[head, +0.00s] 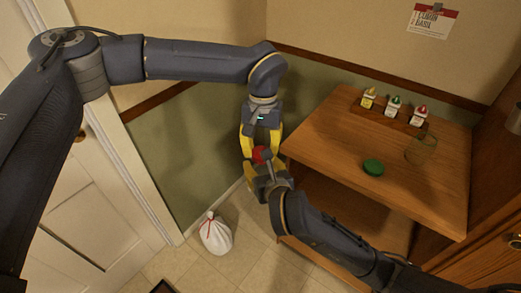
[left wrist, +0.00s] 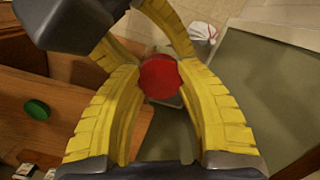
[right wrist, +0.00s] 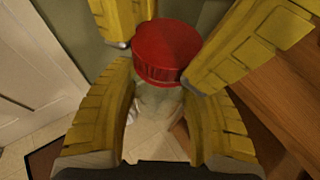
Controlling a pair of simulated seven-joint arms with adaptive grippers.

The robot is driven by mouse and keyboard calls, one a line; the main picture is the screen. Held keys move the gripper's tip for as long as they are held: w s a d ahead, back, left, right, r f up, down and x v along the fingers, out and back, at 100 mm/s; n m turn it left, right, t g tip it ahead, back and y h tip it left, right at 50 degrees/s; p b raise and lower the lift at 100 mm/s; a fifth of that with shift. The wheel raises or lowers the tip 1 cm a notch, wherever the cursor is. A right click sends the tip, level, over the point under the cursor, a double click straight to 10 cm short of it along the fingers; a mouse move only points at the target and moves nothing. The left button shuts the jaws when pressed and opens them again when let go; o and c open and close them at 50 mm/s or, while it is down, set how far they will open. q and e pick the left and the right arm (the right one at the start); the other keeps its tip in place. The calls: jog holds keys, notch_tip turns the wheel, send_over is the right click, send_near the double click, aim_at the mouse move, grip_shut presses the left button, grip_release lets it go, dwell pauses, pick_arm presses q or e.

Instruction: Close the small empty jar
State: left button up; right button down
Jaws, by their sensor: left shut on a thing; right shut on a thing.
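The red lid (right wrist: 166,52) sits on top of a small clear glass jar (right wrist: 156,103) in the right wrist view; whether it is screwed down I cannot tell. My right gripper (right wrist: 150,110) is shut on the jar's glass body. My left gripper (head: 261,146) is shut on the red lid from above. The red lid also shows in the left wrist view (left wrist: 160,77) between the yellow fingers, and in the head view (head: 261,155). Both grippers meet in the air left of the wooden counter. The fingers mostly hide the jar in the head view.
The wooden counter (head: 325,142) holds a green lid (head: 373,167), a larger clear glass jar (head: 421,150) without a lid, and three small bottles with yellow, green and red caps (head: 394,106) at the back.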

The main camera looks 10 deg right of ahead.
pick_arm(q)
jog(key=m, duration=0.4)
jog(key=shift+y, duration=0.3)
jog(key=o, duration=0.7)
jog(key=shift+r, duration=2.25)
jog(key=shift+o, duration=0.3)
